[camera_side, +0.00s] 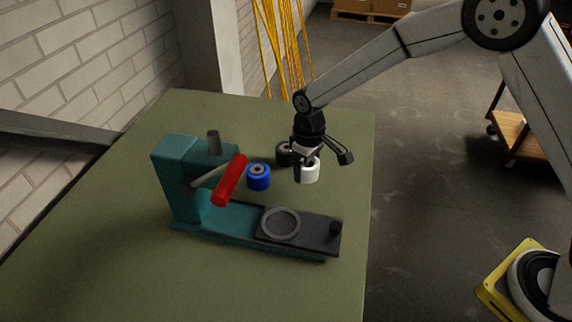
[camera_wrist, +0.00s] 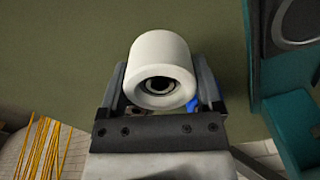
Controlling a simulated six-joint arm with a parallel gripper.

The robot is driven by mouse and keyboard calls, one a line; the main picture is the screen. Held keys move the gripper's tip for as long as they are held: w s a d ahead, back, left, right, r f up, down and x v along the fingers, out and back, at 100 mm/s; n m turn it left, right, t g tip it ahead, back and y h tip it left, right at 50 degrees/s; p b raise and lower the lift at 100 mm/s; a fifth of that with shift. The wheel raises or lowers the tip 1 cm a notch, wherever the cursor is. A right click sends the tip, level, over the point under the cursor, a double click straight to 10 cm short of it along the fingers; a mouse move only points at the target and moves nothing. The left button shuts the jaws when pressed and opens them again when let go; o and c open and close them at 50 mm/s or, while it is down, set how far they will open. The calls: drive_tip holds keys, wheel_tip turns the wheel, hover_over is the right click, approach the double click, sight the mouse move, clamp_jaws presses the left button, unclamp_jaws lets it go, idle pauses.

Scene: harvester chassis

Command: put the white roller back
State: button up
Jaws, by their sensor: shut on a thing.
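The white roller (camera_side: 312,172) is between the fingers of my gripper (camera_side: 304,167), at the right part of the green table. In the wrist view, the white roller (camera_wrist: 158,50) fills the space between both fingers, with its dark centre bore facing the camera. My gripper (camera_wrist: 160,82) is shut on it. In the side view a finger covers part of the roller. I cannot tell whether its underside touches the table.
A blue roller (camera_side: 258,181) and a dark roller (camera_side: 284,154) stand close by. The teal machine (camera_side: 180,186) has a red-handled lever (camera_side: 230,180) and a dark plate with a grey ring (camera_side: 280,222). The green table (camera_side: 110,265) is clear at front left.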

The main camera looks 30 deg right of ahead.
sight(305, 176)
drive_tip(key=shift+w+f, duration=0.3)
drive_tip(key=shift+f, duration=1.5)
drive_tip(key=shift+f, duration=0.1)
drive_tip(key=o, duration=1)
drive_tip(key=shift+f, duration=0.1)
drive_tip(key=shift+o, duration=0.2)
wheel_tip(305, 176, up, 12)
drive_tip(key=shift+r, duration=0.2)
drive_tip(key=shift+s, duration=0.1)
